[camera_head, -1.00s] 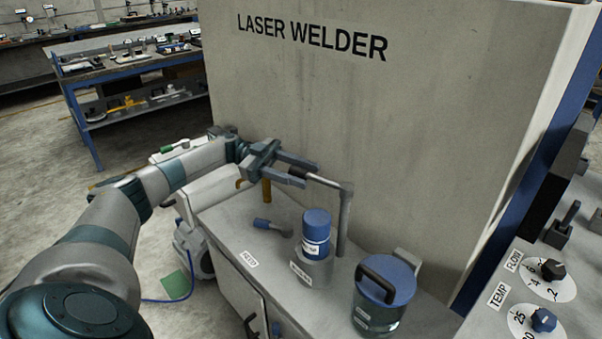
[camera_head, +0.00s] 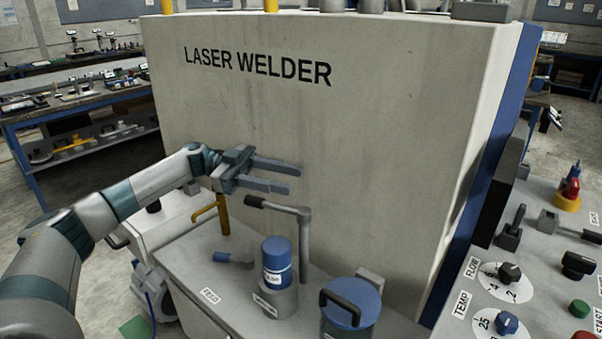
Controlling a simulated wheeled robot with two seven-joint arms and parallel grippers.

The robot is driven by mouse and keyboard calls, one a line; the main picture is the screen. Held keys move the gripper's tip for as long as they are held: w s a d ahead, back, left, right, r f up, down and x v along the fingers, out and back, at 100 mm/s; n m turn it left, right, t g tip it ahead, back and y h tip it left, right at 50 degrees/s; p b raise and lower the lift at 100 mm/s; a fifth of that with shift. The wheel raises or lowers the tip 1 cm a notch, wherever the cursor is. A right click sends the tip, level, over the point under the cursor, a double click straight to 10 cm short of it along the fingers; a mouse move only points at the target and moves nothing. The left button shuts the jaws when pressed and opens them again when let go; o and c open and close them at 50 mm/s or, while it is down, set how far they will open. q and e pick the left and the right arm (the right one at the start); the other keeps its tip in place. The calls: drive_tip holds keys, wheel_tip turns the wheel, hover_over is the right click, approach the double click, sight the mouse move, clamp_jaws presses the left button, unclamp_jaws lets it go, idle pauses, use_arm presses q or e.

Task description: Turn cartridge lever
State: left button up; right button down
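The lever stands beside a blue cartridge (camera_head: 276,261) seated in a grey holder. The lever (camera_head: 304,246) is a grey upright post with a bent arm pointing left, ending in a black grip (camera_head: 256,202). My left gripper (camera_head: 293,178) is above and slightly right of the black grip. Its two fingers are spread apart, point right and hold nothing. It appears clear of the lever, in front of the welder wall. My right gripper is not in view.
A blue-lidded canister (camera_head: 350,301) stands right of the cartridge. A yellow pipe (camera_head: 223,215) and a small blue handle (camera_head: 235,259) are to the left. The laser welder (camera_head: 330,130) rises behind. A control panel with knobs (camera_head: 509,272) is at right.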

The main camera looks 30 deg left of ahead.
use_arm(q)
drive_tip(key=shift+w+d+r, duration=0.1)
drive_tip(key=shift+d+r, duration=0.35)
drive_tip(key=shift+d, duration=0.3)
drive_tip(key=shift+w+d+r, duration=0.1)
drive_tip(key=shift+d+r, duration=0.35)
drive_tip(key=shift+d, duration=0.35)
drive_tip(key=shift+w+d+r, duration=0.1)
drive_tip(key=shift+d+r, duration=0.35)
drive_tip(key=shift+d, duration=0.3)
drive_tip(key=shift+c, duration=0.4)
